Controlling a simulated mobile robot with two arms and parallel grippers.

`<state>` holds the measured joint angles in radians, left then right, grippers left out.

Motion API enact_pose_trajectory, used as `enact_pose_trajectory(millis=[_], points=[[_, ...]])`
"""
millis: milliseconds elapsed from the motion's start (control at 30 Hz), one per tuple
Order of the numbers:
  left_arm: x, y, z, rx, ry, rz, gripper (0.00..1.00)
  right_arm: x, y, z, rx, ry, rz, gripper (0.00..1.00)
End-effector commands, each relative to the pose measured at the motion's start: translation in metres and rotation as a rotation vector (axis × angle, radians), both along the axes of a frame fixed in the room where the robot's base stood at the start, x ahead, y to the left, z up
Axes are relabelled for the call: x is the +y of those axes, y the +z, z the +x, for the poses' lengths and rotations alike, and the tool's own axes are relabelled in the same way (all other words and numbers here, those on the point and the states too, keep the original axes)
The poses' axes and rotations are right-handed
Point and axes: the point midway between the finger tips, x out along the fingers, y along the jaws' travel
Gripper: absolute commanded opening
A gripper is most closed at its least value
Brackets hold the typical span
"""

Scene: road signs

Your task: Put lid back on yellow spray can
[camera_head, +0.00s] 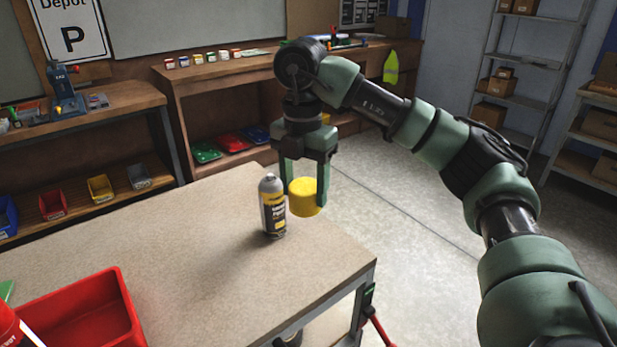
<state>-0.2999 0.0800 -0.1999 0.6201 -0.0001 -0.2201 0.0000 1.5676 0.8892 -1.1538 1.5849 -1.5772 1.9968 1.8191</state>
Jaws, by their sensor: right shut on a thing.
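The spray can (273,208), grey with a yellow and dark label, stands upright on the table (200,230) near its far right edge. Its top shows no lid. My right gripper (305,196) points down just to the right of the can. It is shut on the yellow lid (304,197), which it holds in the air at about the height of the can's upper half. The gripper's left finger is close to the can; I cannot tell whether they touch. My left gripper is not in view.
The table's middle is clear. A workbench (215,75) with small jars stands behind. Metal shelves (530,60) with boxes stand at the right.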

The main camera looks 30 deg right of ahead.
Motion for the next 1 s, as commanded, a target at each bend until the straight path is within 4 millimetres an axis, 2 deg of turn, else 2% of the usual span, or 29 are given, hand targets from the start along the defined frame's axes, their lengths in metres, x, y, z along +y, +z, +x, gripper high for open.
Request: enact_pose_trajectory(millis=[100,567,1000], points=[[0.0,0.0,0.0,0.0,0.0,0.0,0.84,0.011,-0.011,-0.006,0.008,0.337,-0.006,0.21],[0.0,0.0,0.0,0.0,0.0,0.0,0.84,0.05,-0.047,-0.031,0.042,1.669,-0.01,0.21],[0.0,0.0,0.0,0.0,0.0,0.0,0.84,0.084,-0.078,-0.063,0.062,2.94,0.005,0.21]])
